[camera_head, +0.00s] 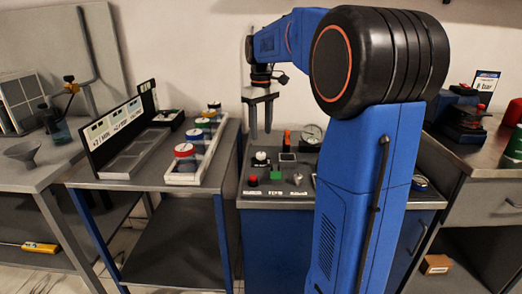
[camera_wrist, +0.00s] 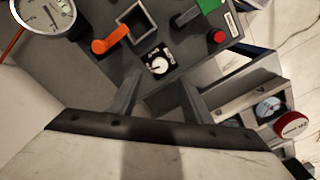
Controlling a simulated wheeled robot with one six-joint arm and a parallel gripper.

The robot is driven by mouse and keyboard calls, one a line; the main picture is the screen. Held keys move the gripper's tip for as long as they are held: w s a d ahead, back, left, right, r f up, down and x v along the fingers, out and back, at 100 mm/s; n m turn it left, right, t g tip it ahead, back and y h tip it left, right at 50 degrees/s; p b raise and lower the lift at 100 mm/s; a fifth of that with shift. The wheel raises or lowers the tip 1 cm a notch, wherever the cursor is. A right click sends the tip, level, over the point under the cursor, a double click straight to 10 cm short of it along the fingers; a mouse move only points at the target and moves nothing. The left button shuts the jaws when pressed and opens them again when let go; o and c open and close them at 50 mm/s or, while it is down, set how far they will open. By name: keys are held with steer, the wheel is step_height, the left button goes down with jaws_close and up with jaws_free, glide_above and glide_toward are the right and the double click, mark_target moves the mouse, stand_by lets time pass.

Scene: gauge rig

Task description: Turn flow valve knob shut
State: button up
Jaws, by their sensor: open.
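A small white round knob on a black square plate (camera_wrist: 157,64) sits on the grey panel top (camera_head: 310,185). It also shows in the head view (camera_head: 261,157). A dark mark crosses its face; the lettering on the plate is too small to read. My gripper (camera_wrist: 158,88) is open and empty, pointing down. In the head view, my gripper (camera_head: 261,134) hangs above the back left of the panel, near the knob and apart from it. In the wrist view the knob lies just beyond the gap between the two fingers.
An orange lever (camera_wrist: 112,40), a square fitting (camera_wrist: 135,22) and a round gauge (camera_wrist: 42,14) stand close to the knob. A red button (camera_wrist: 218,36) and a green block (camera_head: 276,175) are on the same panel. A rack of coloured-lid jars (camera_head: 185,165) stands left, across a gap.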

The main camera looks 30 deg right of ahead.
mark_target(261, 153)
step_height(261, 153, down, 8)
steer(key=shift+f, duration=0.25)
steer(key=c, duration=1.1)
